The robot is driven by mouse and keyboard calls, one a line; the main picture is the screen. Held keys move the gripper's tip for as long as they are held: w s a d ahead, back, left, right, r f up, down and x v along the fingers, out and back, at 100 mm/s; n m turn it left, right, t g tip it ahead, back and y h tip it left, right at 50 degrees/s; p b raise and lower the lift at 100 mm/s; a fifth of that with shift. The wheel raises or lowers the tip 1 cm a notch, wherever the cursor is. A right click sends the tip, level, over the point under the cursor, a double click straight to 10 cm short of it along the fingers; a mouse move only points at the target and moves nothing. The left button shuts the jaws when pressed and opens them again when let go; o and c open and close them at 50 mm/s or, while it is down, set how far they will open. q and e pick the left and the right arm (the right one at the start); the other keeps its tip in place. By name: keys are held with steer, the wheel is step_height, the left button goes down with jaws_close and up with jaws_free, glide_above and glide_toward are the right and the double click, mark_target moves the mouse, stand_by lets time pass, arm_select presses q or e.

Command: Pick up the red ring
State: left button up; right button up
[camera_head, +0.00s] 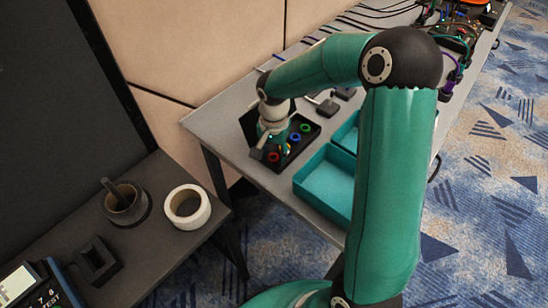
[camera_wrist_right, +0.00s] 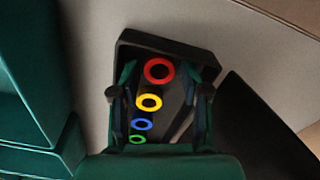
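A red ring (camera_wrist_right: 148,70) lies in a black tray (camera_wrist_right: 185,46), at the far end of a row with a yellow ring (camera_wrist_right: 140,103), a blue ring (camera_wrist_right: 134,125) and a green ring (camera_wrist_right: 131,140). In the head view, the red ring (camera_head: 270,158) is near the tray's front corner; the yellow ring is not clearly seen there. My right gripper (camera_head: 268,144) is over the tray, pointing down. In the wrist view, its two fingers (camera_wrist_right: 159,94) are spread on either side of the row, with nothing between them held. My left gripper is out of view.
Teal bins (camera_head: 322,207) stand beside the tray on the grey table (camera_head: 222,128). Cables and electronics fill the table's far end. A nearer dark table holds a white tape roll (camera_head: 173,212), a dark cup with a pestle (camera_head: 139,212) and a black holder (camera_head: 98,262).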

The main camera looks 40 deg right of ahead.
steer(key=c, duration=0.4)
steer(key=shift+r, duration=0.2)
